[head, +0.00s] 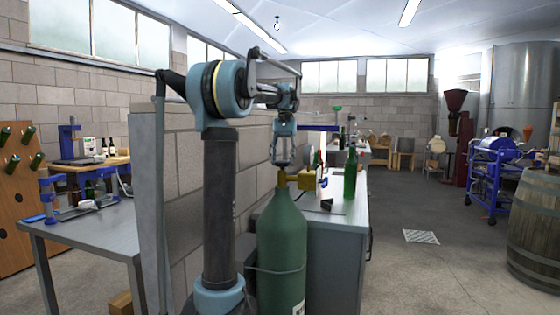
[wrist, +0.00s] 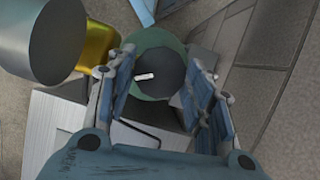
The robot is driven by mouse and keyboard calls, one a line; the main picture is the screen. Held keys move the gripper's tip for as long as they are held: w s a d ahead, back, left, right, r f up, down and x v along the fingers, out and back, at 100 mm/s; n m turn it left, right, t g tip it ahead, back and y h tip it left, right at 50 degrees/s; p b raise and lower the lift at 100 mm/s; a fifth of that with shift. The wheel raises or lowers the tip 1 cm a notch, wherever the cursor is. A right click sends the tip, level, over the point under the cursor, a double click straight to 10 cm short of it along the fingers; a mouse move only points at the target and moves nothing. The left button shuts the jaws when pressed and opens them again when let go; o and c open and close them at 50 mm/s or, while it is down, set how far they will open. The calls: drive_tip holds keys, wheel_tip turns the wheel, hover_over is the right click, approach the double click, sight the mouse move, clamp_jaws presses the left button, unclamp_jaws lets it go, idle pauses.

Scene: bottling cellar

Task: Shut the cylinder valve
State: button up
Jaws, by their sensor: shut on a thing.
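The tall green gas cylinder (head: 282,240) stands upright beside the grey bench, and its shoulder also shows in the wrist view (wrist: 150,40). A brass valve fitting (head: 304,180) sits on its top; in the wrist view the brass part (wrist: 97,48) lies left of the jaws. The dark round valve knob (wrist: 158,72) has a white mark on it. My gripper (head: 283,167) points straight down over the cylinder top. In the wrist view, my gripper (wrist: 163,88) has a finger on each side of the knob and is shut on it. The head view hides the knob behind the fingers.
A grey round part (wrist: 40,42) adjoins the brass fitting. A green bottle (head: 350,175) stands on the grey bench (head: 338,222) just right of the cylinder. A block wall (head: 190,190) stands behind my arm. Open floor (head: 430,275) with a barrel (head: 537,230) lies to the right.

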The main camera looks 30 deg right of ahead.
drive_tip(key=o, duration=1.1)
drive_tip(key=shift+a, duration=0.1)
drive_tip(key=shift+c, duration=0.2)
drive_tip(key=shift+r, duration=0.1)
drive_tip(key=v, duration=0.7)
drive_tip(key=shift+w+r, duration=0.3)
